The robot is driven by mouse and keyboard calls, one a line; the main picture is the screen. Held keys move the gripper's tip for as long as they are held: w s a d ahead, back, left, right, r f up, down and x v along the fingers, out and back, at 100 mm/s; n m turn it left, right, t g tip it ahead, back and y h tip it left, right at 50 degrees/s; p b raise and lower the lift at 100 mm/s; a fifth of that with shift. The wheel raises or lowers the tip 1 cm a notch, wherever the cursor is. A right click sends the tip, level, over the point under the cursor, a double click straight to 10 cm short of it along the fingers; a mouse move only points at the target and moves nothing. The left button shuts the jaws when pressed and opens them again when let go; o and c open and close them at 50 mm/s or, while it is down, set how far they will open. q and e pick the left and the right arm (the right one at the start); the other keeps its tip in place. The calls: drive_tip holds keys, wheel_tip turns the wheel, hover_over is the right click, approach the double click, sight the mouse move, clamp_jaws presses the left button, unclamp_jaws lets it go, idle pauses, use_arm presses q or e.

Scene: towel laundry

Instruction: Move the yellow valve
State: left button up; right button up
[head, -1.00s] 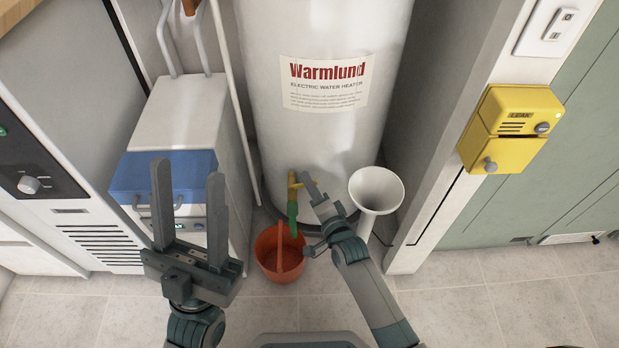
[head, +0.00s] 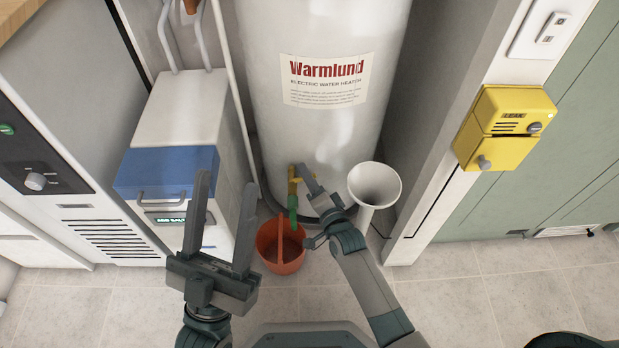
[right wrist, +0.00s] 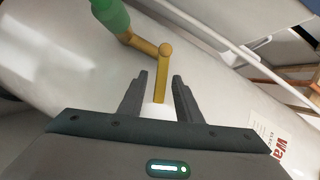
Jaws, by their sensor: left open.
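The yellow valve (head: 293,181) is low on the front of the white water heater (head: 320,130), with a green hose end (head: 293,208) below it. My right gripper (head: 310,183) is at the valve, just to its right. In the right wrist view the valve's yellow lever (right wrist: 162,75) reaches between the two fingers of my right gripper (right wrist: 160,76). Gaps show on both sides of the lever, so the fingers are open around it. My left gripper (head: 223,183) is open and empty, well left of the valve.
An orange bucket (head: 281,250) stands on the floor under the hose. A white funnel (head: 374,187) stands right of the valve, close to my right gripper. A blue-topped white unit (head: 165,172) is at left, and a yellow leak box (head: 505,128) is on the right.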

use_arm(q)
wheel_tip(320, 180, down, 10)
drive_tip(key=w+d+g+y+p, duration=0.1)
drive_tip(key=w+d+g+p, duration=0.1)
drive_tip(key=g, duration=0.5)
drive_tip(key=shift+w+d+y+p, duration=0.25)
drive_tip(key=shift+w+y+p, duration=0.1)
drive_tip(key=shift+p, duration=0.55)
use_arm(e)
drive_tip(key=v, duration=1.7)
drive_tip(key=shift+s, duration=0.15)
use_arm(q)
drive_tip(key=shift+r, duration=0.1)
use_arm(e)
drive_tip(key=shift+d+r, duration=0.1)
drive_tip(key=shift+d, duration=0.05)
